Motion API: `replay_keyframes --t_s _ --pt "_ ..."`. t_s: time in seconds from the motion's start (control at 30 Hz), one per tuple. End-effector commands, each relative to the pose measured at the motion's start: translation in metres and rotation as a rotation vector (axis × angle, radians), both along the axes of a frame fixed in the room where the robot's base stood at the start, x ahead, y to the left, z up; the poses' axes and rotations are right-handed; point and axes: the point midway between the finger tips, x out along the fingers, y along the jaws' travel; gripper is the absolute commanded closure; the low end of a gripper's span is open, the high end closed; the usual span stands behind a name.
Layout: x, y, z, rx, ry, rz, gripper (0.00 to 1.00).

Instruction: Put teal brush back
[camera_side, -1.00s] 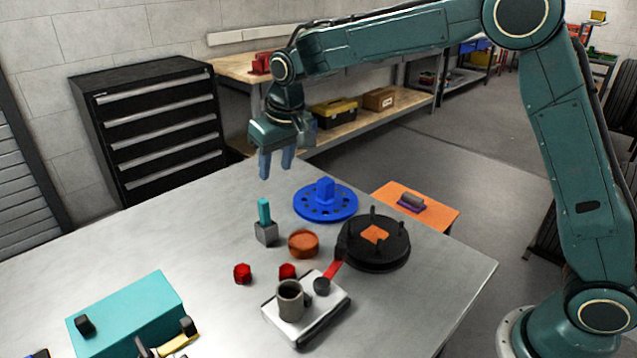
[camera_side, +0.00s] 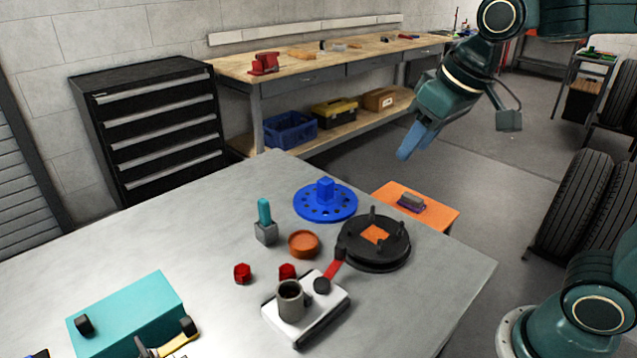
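The teal brush (camera_side: 265,212) shows as a teal upright handle standing in a small grey block holder (camera_side: 267,234) on the metal table. Its lower end is hidden in the holder. My gripper (camera_side: 405,155) is well away from it, up and to the right, in the air above and beyond the table's right side. Its blue fingers point down and left and overlap in this view, so the gap between them cannot be judged. Nothing is seen held in them.
Near the brush are a brown round dish (camera_side: 303,244), a blue flanged disc (camera_side: 325,203), a black studded hub (camera_side: 374,243) and red nuts (camera_side: 243,273). A white device with a grey cup (camera_side: 291,300) and a teal box (camera_side: 125,315) stand in front. The table's left middle is clear.

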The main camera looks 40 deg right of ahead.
Motion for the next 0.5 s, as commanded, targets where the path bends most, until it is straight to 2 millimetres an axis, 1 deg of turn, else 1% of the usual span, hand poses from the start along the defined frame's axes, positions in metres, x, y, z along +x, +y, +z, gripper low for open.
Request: replay_keyframes --t_s 0.03,0.1,0.3,0.4,0.5 --pt "-0.014 -0.003 -0.001 0.000 -0.011 -0.002 0.61" --pt "-0.032 -0.007 -0.004 -0.002 -0.022 -0.003 0.61" --pt "-0.079 -0.014 -0.018 -0.006 -0.050 -0.003 0.61" --pt "-0.096 -0.015 -0.026 -0.009 -0.061 -0.003 0.61" --pt "-0.108 -0.016 -0.032 -0.010 -0.068 -0.002 0.61"
